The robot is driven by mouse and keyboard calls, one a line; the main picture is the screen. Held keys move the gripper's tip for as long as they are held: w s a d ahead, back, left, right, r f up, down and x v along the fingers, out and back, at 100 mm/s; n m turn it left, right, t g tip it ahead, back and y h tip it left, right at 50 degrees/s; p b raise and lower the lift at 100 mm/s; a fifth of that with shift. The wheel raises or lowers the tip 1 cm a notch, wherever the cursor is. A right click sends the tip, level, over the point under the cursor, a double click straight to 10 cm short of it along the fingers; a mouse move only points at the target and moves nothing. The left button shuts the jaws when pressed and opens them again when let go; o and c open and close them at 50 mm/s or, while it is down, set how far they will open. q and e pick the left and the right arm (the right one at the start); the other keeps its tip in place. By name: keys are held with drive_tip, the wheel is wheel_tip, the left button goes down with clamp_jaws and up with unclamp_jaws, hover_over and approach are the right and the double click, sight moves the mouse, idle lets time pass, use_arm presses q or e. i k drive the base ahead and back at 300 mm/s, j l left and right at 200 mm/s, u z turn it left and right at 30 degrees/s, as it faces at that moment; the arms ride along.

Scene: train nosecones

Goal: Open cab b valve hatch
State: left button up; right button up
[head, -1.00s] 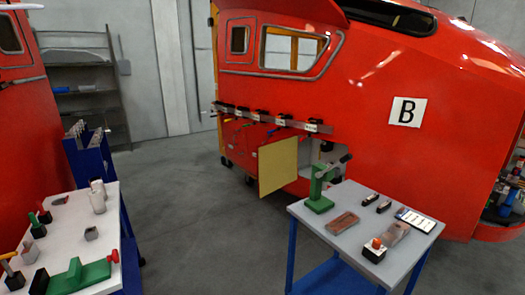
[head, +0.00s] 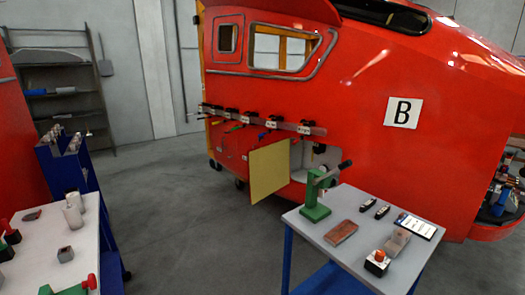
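The red cab B (head: 370,130) fills the right and middle of the head view, with a white "B" plate (head: 403,112) on its side. A yellowish panel (head: 269,172), which looks like a hatch door, stands out from the lower side of the cab. Just right of it is an opening (head: 322,158) with pale and dark parts inside, partly hidden by a green tool on the table. I cannot tell for sure that this is the valve hatch. Neither of my grippers is in view.
A grey-topped table (head: 300,222) with a green press-like tool (head: 316,200) and several small items stands before the cab. A white-topped table (head: 90,245) and blue rack (head: 68,175) are at left. Grey floor (head: 190,235) between them is clear. A rail (head: 262,119) runs along the cab.

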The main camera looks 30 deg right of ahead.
sight(247, 139)
drive_tip(key=i+l+z, duration=0.1)
drive_tip(key=i+z, duration=0.35)
drive_tip(key=i, duration=0.25)
drive_tip(key=i+j+z, duration=0.15)
drive_tip(key=i+z, duration=0.25)
drive_tip(key=i, duration=0.25)
drive_tip(key=i+j+z, duration=0.45)
drive_tip(key=i, duration=0.2)
drive_tip(key=i+j+z, duration=0.45)
drive_tip(key=i, duration=0.15)
drive_tip(key=i+j+z, duration=0.45)
drive_tip(key=j, duration=0.3)
